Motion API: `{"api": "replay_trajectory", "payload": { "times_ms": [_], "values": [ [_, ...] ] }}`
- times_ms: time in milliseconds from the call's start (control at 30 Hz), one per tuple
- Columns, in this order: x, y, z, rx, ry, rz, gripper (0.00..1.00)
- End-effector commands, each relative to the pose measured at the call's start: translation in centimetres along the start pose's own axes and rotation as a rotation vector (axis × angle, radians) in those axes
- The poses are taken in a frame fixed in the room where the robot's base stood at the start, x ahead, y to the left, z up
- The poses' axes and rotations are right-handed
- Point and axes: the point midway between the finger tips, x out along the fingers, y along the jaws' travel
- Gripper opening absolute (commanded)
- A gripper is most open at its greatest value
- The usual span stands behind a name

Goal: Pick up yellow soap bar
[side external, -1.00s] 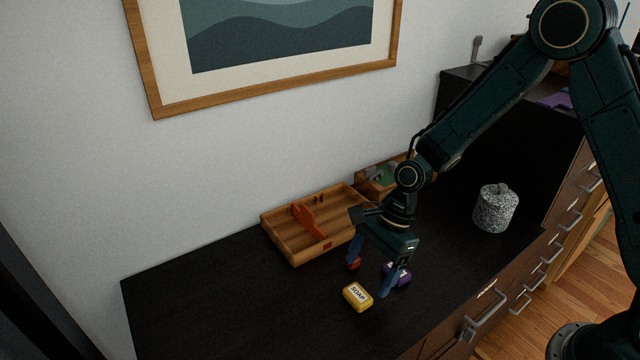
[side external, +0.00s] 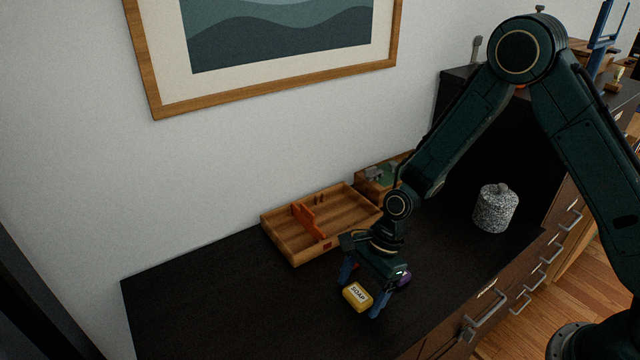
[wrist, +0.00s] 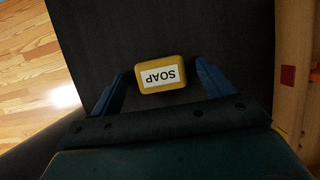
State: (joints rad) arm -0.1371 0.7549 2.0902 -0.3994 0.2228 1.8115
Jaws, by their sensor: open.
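My gripper (side external: 360,300) is open, with one finger on each side of the bar. I cannot tell how far the fingertips are above the desktop.
A purple object (side external: 404,278) sits just behind my gripper, partly hidden. A wooden tray (side external: 296,262) with an orange divider stands behind, beside a smaller wooden box (side external: 366,190). A speckled grey jar (side external: 495,209) stands at the right. The desktop's left part is clear.

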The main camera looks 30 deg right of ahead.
Motion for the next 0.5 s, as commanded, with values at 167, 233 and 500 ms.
{"api": "replay_trajectory", "payload": {
  "times_ms": [167, 233, 500],
  "values": [
    [0.02, -0.03, 0.01, 0.000, 0.000, -0.001, 0.80],
    [0.01, -0.03, 0.01, 0.000, 0.000, -0.001, 0.80],
    [-0.01, -0.02, 0.01, 0.000, 0.000, -0.001, 0.72]
  ]
}}
